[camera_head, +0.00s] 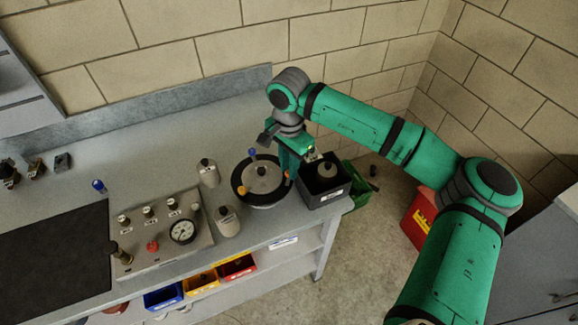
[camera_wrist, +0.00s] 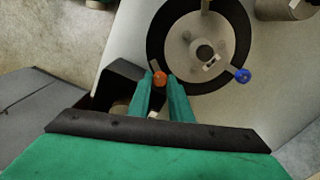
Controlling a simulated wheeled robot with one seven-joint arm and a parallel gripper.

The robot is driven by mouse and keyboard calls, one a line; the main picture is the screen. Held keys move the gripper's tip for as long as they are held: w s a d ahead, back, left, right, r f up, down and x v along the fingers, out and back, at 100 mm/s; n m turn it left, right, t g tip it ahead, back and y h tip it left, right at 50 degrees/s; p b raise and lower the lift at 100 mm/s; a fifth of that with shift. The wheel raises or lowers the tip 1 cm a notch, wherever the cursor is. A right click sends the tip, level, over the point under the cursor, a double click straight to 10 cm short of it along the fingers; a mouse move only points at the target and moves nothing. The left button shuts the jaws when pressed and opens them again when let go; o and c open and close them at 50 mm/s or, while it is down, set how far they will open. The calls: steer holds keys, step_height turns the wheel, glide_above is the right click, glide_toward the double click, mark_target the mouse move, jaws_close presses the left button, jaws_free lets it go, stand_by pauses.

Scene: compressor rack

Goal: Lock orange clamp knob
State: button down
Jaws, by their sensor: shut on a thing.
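The orange clamp knob (camera_wrist: 160,79) shows between my two green fingertips in the wrist view, at the edge of a round black-rimmed fixture (camera_wrist: 232,70). My gripper (camera_wrist: 161,86) is shut on the orange knob. In the head view my gripper (camera_head: 291,172) reaches down at the right side of the fixture (camera_head: 240,179); the knob is mostly hidden there. A blue knob (camera_wrist: 243,76) and a yellow knob (camera_wrist: 207,5) sit elsewhere on the rim. A grey lid with a dark centre knob (camera_wrist: 205,54) fills the ring's middle.
A black bin (camera_head: 325,197) holding a grey bottle stands just right of the fixture. Grey bottles (camera_head: 227,221) (camera_head: 208,172) stand to its left, beside a gauge panel (camera_head: 160,262). A green crate (camera_head: 358,187) and a red box (camera_head: 417,222) are on the floor beyond the bench end.

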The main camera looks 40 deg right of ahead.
steer(key=m, duration=1.3)
steer(key=shift+m, duration=1.7)
steer(key=c, duration=1.6)
jaws_free()
